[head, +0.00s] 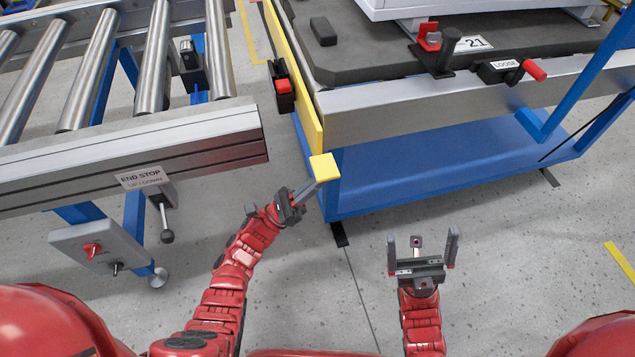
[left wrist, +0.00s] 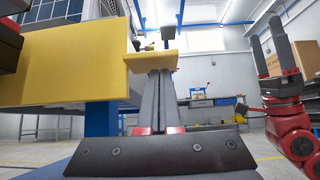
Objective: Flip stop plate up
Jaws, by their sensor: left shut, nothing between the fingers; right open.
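The stop plate (head: 303,97) is a long yellow plate along the left side of the test station. A yellow tab (head: 324,167) sticks out at its near corner. My left gripper (head: 312,187) is shut and empty, with its fingertips right at the tab's lower side. In the left wrist view the tab (left wrist: 152,62) sits across the ends of the shut fingers, and the yellow plate (left wrist: 70,65) fills the left. I cannot tell whether the fingers touch the tab. My right gripper (head: 422,240) is open and empty over the floor, and it also shows in the left wrist view (left wrist: 267,50).
A roller conveyor (head: 130,165) stands left, with an END STOP UP/DOWN label (head: 142,178) and a black-knobbed lever (head: 166,220) pointing down. A red-and-black part (head: 283,88) sits beside the plate. The station's blue frame (head: 440,170) is right. The floor between my arms is clear.

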